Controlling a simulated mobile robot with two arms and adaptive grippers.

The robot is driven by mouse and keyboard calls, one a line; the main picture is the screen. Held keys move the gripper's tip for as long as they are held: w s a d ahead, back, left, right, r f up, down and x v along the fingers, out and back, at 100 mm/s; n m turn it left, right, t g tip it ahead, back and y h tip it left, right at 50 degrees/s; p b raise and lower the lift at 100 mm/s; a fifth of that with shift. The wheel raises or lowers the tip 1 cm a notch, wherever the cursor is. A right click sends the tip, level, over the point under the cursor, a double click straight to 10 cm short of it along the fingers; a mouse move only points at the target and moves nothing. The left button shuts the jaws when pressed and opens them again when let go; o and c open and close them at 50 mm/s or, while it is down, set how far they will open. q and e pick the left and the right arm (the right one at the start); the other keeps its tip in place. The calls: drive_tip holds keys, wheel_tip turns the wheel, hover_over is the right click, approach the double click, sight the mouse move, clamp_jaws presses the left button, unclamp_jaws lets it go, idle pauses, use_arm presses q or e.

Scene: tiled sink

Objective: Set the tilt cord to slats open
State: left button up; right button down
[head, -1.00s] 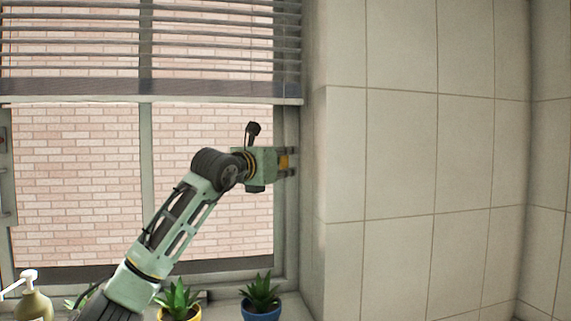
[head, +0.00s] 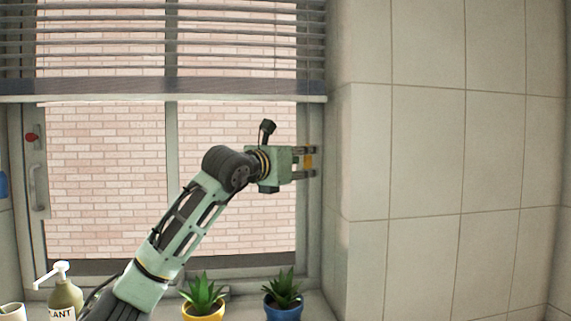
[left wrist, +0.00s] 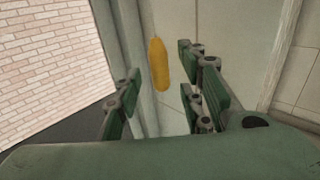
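The blind (head: 160,45) hangs across the top of the window, its dark slats showing gaps with brick visible between them. A yellow cord handle (left wrist: 158,63) hangs in the left wrist view, between and a little beyond my left gripper's fingers (left wrist: 162,98). The fingers are apart on both sides of it, and I see no clear contact. In the head view the left gripper (head: 312,162) is at the window's right frame, with the yellow handle (head: 308,160) showing between its fingers. The cord above the handle is too thin to make out. My right gripper is not in view.
A tiled wall (head: 430,150) stands close to the right of the gripper.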

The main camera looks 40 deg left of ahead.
use_arm(q)
drive_tip(key=s, duration=0.8)
drive_tip(key=shift+s+d, duration=0.35)
drive_tip(key=shift+s, duration=0.05)
